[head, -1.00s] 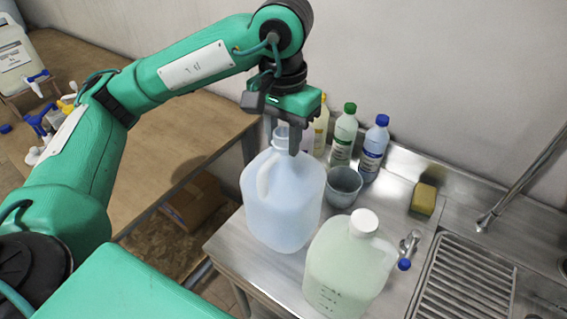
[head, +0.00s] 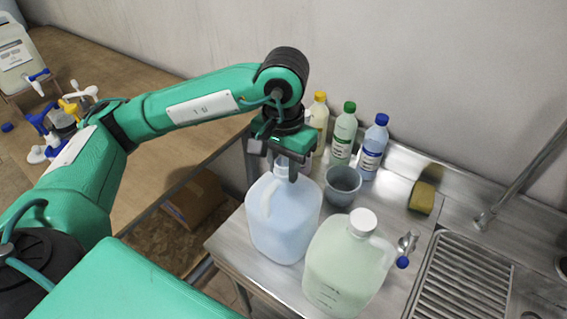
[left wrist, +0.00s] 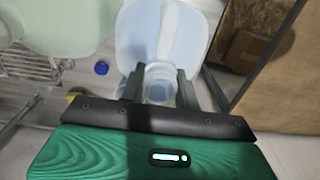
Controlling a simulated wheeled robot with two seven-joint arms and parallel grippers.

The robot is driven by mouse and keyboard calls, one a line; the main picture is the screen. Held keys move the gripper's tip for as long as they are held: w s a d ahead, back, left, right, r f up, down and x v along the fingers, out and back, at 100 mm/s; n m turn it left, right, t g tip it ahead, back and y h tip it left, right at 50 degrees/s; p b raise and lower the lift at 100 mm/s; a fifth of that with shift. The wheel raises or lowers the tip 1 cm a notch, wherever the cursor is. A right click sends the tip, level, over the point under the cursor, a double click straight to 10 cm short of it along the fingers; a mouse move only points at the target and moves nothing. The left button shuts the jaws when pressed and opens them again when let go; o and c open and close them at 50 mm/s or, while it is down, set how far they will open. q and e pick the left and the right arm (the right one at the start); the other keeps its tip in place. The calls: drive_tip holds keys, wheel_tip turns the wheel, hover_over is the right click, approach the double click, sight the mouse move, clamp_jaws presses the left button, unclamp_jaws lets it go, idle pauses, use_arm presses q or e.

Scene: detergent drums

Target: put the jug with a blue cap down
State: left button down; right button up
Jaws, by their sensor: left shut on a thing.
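My left gripper (head: 283,172) is shut on the neck of a translucent pale-blue jug (head: 285,225). The jug is upright over the near left part of the steel counter (head: 232,250); its base is at or very close to the surface, and I cannot tell whether it touches. In the left wrist view, the fingers (left wrist: 158,88) stand on both sides of the neck of the jug (left wrist: 135,35). The gripper hides much of the neck top, and I cannot make out a blue cap on it. My right gripper is out of view.
A pale-green jug with a white cap (head: 345,265) stands close on the right. A grey cup (head: 342,185) and several bottles (head: 372,150) are behind. A small blue round piece (head: 402,262), a sponge (head: 422,198) and a ribbed drainer (head: 465,280) are further right.

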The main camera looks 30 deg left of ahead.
use_arm(q)
drive_tip(key=shift+f, duration=0.15)
drive_tip(key=c, duration=1.5)
unclamp_jaws()
drive_tip(key=o, duration=0.5)
drive_tip(key=shift+c, duration=0.2)
